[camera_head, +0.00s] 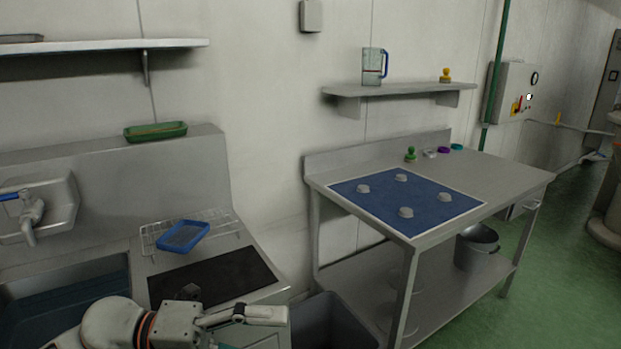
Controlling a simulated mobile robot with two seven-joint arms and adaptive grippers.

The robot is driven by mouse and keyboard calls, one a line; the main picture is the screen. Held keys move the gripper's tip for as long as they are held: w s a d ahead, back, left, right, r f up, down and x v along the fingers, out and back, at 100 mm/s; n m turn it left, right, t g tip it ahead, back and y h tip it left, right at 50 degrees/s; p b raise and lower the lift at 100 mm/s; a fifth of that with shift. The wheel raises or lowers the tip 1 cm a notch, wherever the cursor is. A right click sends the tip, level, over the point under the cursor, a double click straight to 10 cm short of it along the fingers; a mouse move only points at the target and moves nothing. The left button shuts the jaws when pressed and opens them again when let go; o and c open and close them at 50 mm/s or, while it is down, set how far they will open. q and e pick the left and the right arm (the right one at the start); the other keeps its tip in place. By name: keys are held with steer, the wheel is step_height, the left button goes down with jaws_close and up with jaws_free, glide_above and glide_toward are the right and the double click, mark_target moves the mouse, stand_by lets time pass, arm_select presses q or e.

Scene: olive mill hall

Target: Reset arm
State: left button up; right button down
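My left arm comes in at the bottom left, and its gripper (262,316) points right, at the front of the sink counter below the black mat (215,277). One pale finger shows clearly. The other finger is not clear, so I cannot tell whether the gripper is open or shut. I see nothing certain between the fingers. A small teal patch shows below the gripper at the picture's lower edge. My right gripper is out of view.
A blue tray (183,237) leans on a wire rack (150,236) behind the mat. A sink (70,285) lies left. A grey bin (333,322) stands between the counter and the steel table (520,175), which bears a blue panel (390,203) with several grey knobs.

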arm_select(q)
steer(key=w+a+f+n+t+y, duration=0.35)
steer(key=f+n+t, duration=0.4)
steer(key=n, duration=0.45)
steer(key=w+a+f+n+t+y, duration=0.35)
steer(key=f+n+t, duration=0.25)
steer(key=n+t, duration=0.45)
steer(key=s+a+f+n+g+y, duration=0.4)
steer(key=s+f, duration=0.4)
steer(key=f, duration=0.5)
steer(key=s+a+f+n+g+y, duration=0.3)
steer(key=s+f+n, duration=0.4)
steer(key=f, duration=0.6)
steer(key=shift+s+a+g+y, duration=0.35)
steer(key=shift+a+g+y, duration=0.05)
steer(key=shift+a+g, duration=0.1)
